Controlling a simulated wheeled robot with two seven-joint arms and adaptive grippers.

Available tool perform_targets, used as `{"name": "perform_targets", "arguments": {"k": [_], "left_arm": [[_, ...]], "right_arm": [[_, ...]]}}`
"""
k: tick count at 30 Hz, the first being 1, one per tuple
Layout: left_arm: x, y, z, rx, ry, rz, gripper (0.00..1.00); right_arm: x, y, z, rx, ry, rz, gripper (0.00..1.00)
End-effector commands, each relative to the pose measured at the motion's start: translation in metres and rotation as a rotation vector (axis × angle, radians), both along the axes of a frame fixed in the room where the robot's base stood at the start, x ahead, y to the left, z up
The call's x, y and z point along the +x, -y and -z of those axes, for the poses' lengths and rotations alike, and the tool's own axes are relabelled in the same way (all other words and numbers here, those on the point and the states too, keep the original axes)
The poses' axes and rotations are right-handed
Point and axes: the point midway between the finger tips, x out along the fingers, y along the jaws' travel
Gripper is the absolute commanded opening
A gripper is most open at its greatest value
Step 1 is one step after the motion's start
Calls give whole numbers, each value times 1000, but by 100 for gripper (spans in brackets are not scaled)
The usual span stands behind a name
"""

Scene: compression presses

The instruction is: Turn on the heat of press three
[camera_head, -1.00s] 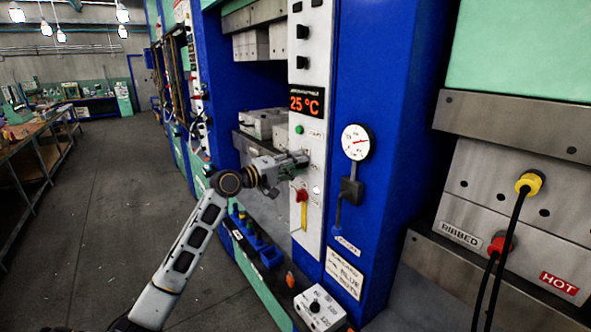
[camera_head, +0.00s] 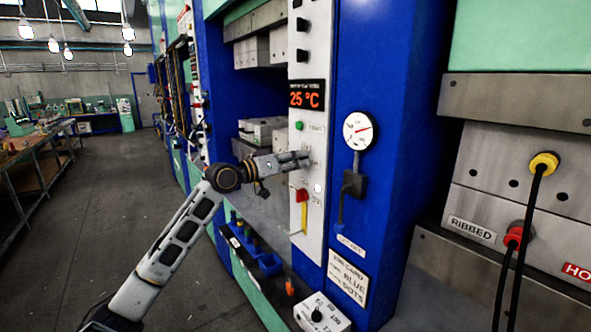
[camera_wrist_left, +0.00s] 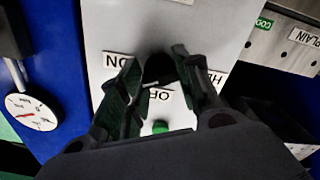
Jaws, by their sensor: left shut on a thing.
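Press three's white control panel (camera_head: 311,45) shows a red 25 °C display (camera_head: 305,95) and a green light (camera_head: 299,126) below it. My left gripper (camera_head: 306,158) reaches the panel just under this light and hides the control there. In the left wrist view my left gripper (camera_wrist_left: 157,62) has its fingers shut around a black knob (camera_wrist_left: 160,72). An ON label (camera_wrist_left: 117,61) and a partly covered OFF label (camera_wrist_left: 158,94) appear upside down beside it. A green light (camera_wrist_left: 160,127) shows between the fingers. The knob's pointing direction cannot be told.
A gauge (camera_head: 359,130) is on the blue frame to the right. A grey control box (camera_head: 321,312) stands low in front. Open floor (camera_head: 100,210) lies to the left.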

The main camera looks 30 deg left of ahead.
Motion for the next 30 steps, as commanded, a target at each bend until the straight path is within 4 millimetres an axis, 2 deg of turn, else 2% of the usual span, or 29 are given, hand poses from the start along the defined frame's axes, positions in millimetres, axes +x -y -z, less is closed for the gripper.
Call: {"name": "perform_targets", "arguments": {"k": [3,11,15,19,30], "left_arm": [[0,0,4,96,36,0,10],[0,0,4,293,117,2,10],[0,0,3,371,149,2,10],[0,0,3,421,169,2,10],[0,1,2,462,185,2,10]], "right_arm": [[8,6,11,-6,9,-1,36],[9,19,25,-21,8,-2,36],[25,11,24,-14,22,1,36],[32,5,25,-8,27,2,36],[38,0,24,-3,31,3,36]]}}
